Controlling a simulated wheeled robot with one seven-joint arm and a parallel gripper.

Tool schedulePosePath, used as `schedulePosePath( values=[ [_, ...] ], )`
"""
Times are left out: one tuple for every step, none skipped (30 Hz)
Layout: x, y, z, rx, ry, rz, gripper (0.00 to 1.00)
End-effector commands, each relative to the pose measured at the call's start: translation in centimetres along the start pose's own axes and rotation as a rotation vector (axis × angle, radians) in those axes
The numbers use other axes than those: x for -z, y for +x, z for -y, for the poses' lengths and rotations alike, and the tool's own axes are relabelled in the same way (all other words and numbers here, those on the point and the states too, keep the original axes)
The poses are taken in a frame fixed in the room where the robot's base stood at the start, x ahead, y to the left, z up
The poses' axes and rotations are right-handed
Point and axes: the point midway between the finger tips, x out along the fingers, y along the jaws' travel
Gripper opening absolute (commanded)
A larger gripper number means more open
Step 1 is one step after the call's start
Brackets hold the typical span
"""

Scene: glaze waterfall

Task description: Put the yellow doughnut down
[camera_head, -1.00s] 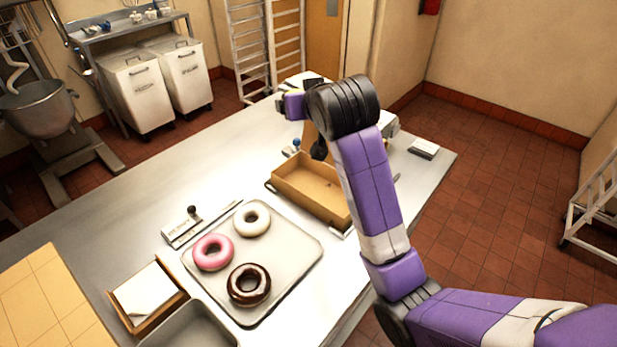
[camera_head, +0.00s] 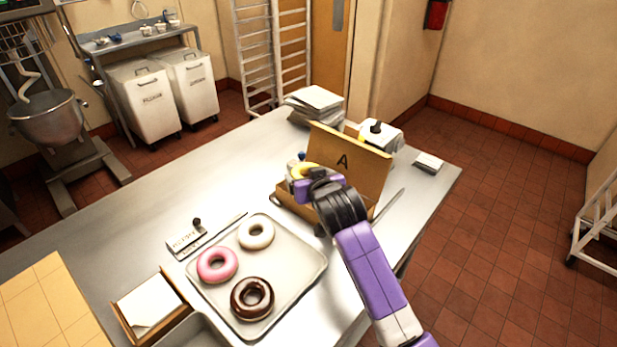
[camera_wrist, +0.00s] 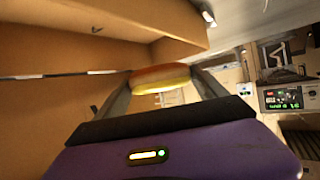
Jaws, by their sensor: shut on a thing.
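The yellow doughnut (camera_head: 304,169) is held by my gripper (camera_head: 301,181) at the open cardboard box (camera_head: 287,205), over its left part. In the wrist view the doughnut (camera_wrist: 160,78), yellow with a brown side, sits between the two fingers of my gripper (camera_wrist: 162,86). Box cardboard (camera_wrist: 60,50) fills the left and top of that view. The lid marked A (camera_head: 345,160) stands raised at the back. My wrist hides much of the box inside. I cannot tell whether the doughnut touches the box.
A tray (camera_head: 300,283) to the front left bears white (camera_head: 256,235), pink (camera_head: 217,265) and chocolate (camera_head: 252,298) doughnuts. A stack of white boxes (camera_head: 314,101) and a white device (camera_head: 380,135) stand behind the lid.

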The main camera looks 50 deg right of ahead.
Motion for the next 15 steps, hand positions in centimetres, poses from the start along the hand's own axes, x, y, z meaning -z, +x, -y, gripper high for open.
schedulePosePath(
  values=[
    [-0.3, 0.13, 0.0, 0.0, 0.0, 0.0, 0.35],
    [-0.38, 0.18, 0.02, 0.0, 0.0, -0.001, 0.35],
    [-0.44, 0.22, 0.02, 0.0, 0.0, -0.001, 0.35],
    [-0.44, 0.22, 0.03, 0.0, 0.0, -0.002, 0.35],
    [-0.43, 0.22, 0.03, 0.0, 0.0, -0.002, 0.35],
    [-0.41, 0.22, 0.03, 0.0, -0.001, -0.002, 0.35],
    [-0.41, 0.22, 0.03, 0.0, -0.001, -0.002, 0.35],
    [-0.4, 0.21, 0.03, 0.0, -0.001, -0.002, 0.35],
    [-0.4, 0.21, 0.03, 0.0, -0.001, -0.002, 0.35],
    [-0.44, 0.23, 0.03, 0.0, -0.001, -0.002, 0.35],
    [-0.51, 0.26, 0.03, 0.001, -0.001, -0.002, 0.35],
    [-0.64, 0.32, 0.03, 0.0, -0.001, -0.001, 0.35],
    [-0.73, 0.36, 0.03, 0.0, -0.001, -0.001, 0.35],
    [-0.8, 0.4, 0.02, 0.0, -0.001, -0.001, 0.35],
    [-0.9, 0.45, 0.0, 0.0, -0.001, -0.001, 0.35]
  ],
)
